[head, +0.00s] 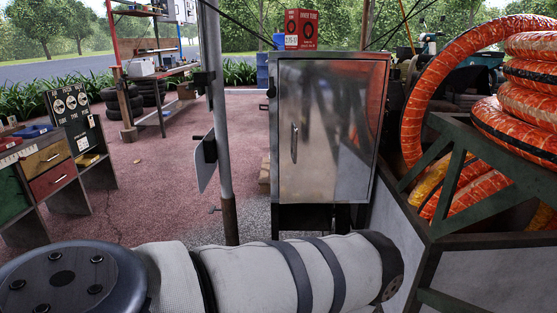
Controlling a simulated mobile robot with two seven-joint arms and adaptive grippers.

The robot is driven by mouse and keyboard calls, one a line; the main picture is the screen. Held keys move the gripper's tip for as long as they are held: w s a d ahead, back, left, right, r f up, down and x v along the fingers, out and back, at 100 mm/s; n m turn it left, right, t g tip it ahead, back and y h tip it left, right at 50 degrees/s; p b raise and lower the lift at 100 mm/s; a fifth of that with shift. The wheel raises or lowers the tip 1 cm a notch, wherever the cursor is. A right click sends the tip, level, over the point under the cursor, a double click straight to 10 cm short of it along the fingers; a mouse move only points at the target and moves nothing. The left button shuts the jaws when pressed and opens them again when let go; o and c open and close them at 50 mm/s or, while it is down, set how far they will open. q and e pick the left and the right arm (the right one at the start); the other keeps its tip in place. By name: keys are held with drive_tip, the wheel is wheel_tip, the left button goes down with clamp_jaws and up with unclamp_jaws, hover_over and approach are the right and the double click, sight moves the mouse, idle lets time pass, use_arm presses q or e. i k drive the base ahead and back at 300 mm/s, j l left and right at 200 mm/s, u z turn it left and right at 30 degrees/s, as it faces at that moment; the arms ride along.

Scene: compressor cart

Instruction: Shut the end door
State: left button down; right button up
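A grey steel cabinet stands in the middle of the head view. Its front door (330,130) has an upright handle (294,143) near its left edge and looks flush with the frame. I cannot tell for certain whether this is the end door. One of my arms, white with dark bands, crosses the bottom of the view and hides the ground below the cabinet. Neither gripper shows, so what they hold cannot be seen.
A metal pole (215,100) with a small grey plate (206,163) stands left of the cabinet. At the right, orange hose coils (520,90) lie in a green-framed bin (450,185). A red box (300,29) sits on the cabinet. Reddish paving at the left is partly clear.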

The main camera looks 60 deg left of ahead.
sight(329, 110)
drive_tip(key=j+u, duration=0.3)
drive_tip(key=j, duration=1.1)
drive_tip(key=i, duration=0.05)
